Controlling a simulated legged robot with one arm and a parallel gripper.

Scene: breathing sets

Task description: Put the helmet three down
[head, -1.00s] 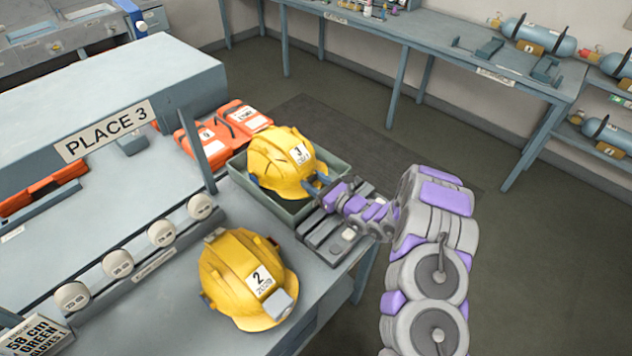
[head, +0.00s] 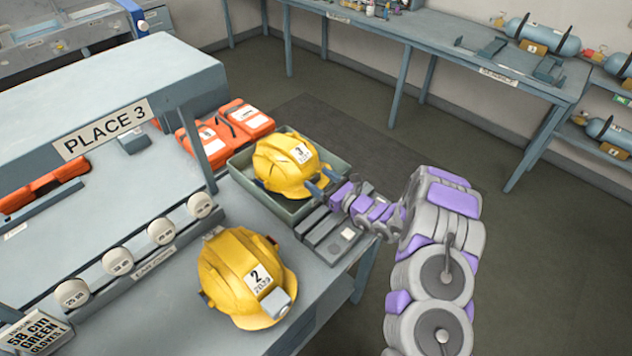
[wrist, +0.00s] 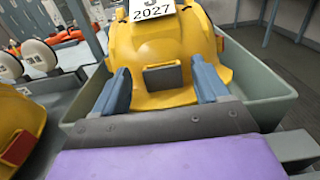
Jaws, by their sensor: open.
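The yellow helmet three (head: 284,166), labelled 3, sits in a grey-green tray (head: 334,166) on the bench. It also shows in the wrist view (wrist: 150,45), where its label reads 2027. My gripper (head: 321,184) is at the helmet's front, on its right side in the head view. In the wrist view my gripper (wrist: 160,78) is open, with one blue-grey finger on each side of the helmet's dark front bracket (wrist: 162,77). Gaps show between the fingers and the bracket. The helmet's underside is hidden in the tray.
A yellow helmet labelled 2 (head: 235,275) stands nearer on the bench (head: 330,288). Orange cases (head: 228,130) lie behind the tray. Grey blocks (head: 330,235) are beside it. A shelf marked PLACE 3 (head: 105,130) is at left. The floor at right is clear.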

